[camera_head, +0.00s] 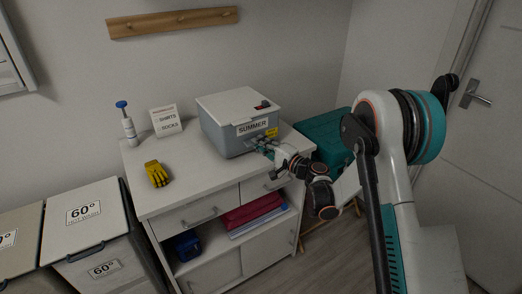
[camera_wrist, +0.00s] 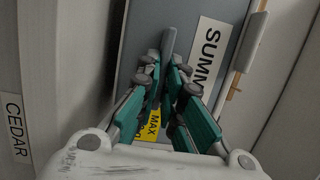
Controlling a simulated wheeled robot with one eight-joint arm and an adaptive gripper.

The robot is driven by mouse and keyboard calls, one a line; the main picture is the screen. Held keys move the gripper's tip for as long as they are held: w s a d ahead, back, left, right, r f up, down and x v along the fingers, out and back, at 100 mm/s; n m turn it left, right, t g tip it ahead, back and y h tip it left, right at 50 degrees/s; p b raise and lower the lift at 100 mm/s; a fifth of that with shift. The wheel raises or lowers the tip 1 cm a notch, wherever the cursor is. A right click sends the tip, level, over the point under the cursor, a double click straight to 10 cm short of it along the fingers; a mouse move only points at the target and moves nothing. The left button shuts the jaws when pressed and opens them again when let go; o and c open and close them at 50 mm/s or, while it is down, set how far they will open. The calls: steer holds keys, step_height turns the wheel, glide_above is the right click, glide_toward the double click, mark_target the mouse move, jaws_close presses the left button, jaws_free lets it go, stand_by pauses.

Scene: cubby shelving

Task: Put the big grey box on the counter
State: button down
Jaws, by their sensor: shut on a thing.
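The big grey box (camera_head: 225,137), with a white lid and a "SUMMER" label, sits on the white counter (camera_head: 185,195), near its back right. The "SUMM" lettering and a yellow "MAX" label are beside the fingers. Exactly which part of the box is pinched is partly hidden by the fingers.
A yellow glove (camera_head: 157,174), a white bottle with a blue top (camera_head: 128,128) and a "SHIRTS SOCKS" sign (camera_head: 166,121) stand on the counter's left. A teal container (camera_head: 322,131) is to the right. Laundry bins (camera_head: 88,235) stand left. A "CEDAR" label (camera_wrist: 15,127) shows in the wrist view.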

steer(key=shift+f, duration=0.9)
steer(key=shift+r, duration=0.1)
steer(key=c, duration=1.8)
jaws_free()
steer(key=shift+o, duration=0.2)
